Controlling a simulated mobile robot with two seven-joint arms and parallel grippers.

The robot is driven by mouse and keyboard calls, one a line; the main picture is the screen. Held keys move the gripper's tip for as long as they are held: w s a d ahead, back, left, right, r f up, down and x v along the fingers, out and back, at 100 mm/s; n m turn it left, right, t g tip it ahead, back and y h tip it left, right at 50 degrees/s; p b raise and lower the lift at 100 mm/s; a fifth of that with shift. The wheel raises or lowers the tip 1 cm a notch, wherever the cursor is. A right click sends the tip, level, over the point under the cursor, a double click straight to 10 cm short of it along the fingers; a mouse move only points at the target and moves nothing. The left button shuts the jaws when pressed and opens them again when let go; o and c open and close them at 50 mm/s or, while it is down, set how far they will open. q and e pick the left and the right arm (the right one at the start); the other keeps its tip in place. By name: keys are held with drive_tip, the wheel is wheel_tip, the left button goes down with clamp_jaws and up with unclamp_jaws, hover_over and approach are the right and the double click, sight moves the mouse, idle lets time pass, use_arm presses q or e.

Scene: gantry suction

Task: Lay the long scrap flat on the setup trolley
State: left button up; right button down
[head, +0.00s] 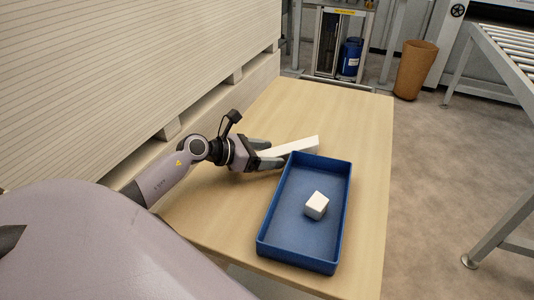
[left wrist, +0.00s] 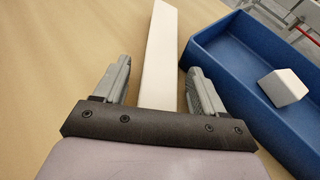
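The long scrap (head: 291,147) is a white bar beside the far left edge of the blue tray, at or just above the wooden table top (head: 345,105); I cannot tell if it touches. My left gripper (head: 267,153) is at its near end. In the left wrist view the scrap (left wrist: 158,55) lies between the two spread fingers (left wrist: 158,85), with a gap on each side. The scrap's near end is hidden behind the gripper's palm. My right gripper is not in view.
A blue tray (head: 264,248) stands on the table with a small white block (head: 316,205) inside. Stacked pale boards (head: 130,70) rise along the left side. A brown bin (head: 413,70) and a roller conveyor (head: 505,45) stand beyond on the right. The table's far end is clear.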

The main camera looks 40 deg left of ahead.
use_arm(q)
drive_tip(key=shift+b+v, duration=0.3)
drive_tip(key=shift+v, duration=5.75)
drive_tip(key=shift+r, duration=0.15)
